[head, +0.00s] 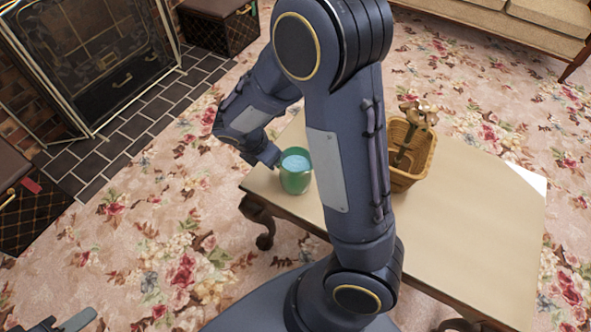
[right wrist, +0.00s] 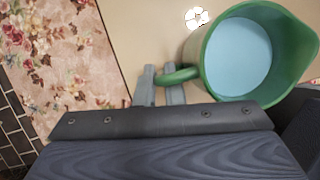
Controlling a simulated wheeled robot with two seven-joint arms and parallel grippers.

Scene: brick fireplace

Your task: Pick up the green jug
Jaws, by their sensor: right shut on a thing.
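The green jug (head: 296,172) has a pale blue inside and appears over the left end of the low table (head: 462,215). I cannot tell whether its base touches the top. In the right wrist view the jug (right wrist: 292,28) is upper right, with its handle (right wrist: 178,76) toward the fingers. My right gripper (right wrist: 160,80) is shut on that handle, and its fingers lie either side of the handle's end. In the head view my right gripper (head: 270,156) is at the jug's upper left. My left gripper (head: 66,322) is partly cut off at the bottom left, away from the table.
A wicker basket (head: 424,158) with a brown object (head: 410,135) in it stands on the table, partly behind my arm. A white sheet (head: 528,178) lies at the table's right end. A fireplace (head: 95,60) is at upper left, a sofa (head: 500,22) at upper right.

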